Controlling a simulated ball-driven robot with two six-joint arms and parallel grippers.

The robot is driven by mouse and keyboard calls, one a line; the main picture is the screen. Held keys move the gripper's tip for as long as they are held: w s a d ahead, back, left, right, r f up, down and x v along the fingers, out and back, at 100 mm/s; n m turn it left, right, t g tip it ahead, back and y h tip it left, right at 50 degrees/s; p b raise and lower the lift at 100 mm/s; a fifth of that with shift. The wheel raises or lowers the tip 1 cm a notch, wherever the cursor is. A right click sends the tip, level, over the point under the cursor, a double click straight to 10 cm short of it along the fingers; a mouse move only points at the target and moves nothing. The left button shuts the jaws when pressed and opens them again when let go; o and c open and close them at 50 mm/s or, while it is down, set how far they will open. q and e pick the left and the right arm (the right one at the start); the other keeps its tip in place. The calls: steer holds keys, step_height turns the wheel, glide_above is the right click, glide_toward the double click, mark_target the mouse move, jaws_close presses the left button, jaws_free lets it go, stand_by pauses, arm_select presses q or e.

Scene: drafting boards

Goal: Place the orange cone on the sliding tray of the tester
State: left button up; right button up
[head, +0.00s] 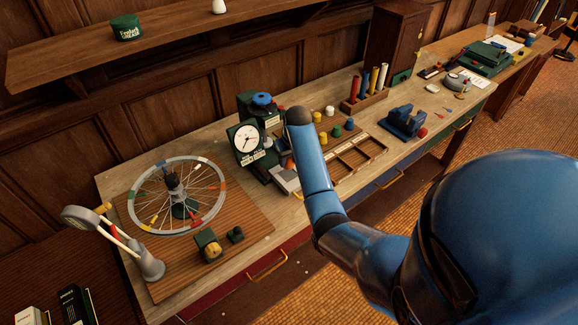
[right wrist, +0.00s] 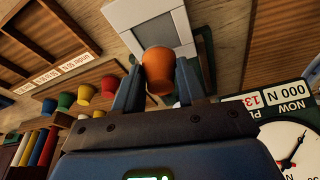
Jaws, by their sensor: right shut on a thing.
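The orange cone (right wrist: 158,72) sits between the two fingers of my right gripper (right wrist: 157,84), which is shut on it in the right wrist view. The pale grey sliding tray (right wrist: 150,18) shows just beyond the cone there; I cannot tell whether they touch. In the head view the green tester (head: 246,104) with its round white dial (head: 246,139) stands on the bench, its tray (head: 285,182) at its front. My right forearm hides most of the gripper there; a bit of orange (head: 291,164) shows beside it. My left gripper is not in view.
Several coloured cones stand on a wooden board (head: 345,138) right of the tester, beside a divided wooden tray (head: 372,150). A spoked wheel on a stand (head: 178,196) is at the left. A blue vise-like block (head: 404,122) stands further right.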

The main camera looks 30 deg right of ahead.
mark_target(289, 165)
steer(key=shift+f+p, duration=0.35)
steer(key=shift+f, duration=1.85)
steer(key=o, duration=1.1)
steer(key=shift+f, duration=0.1)
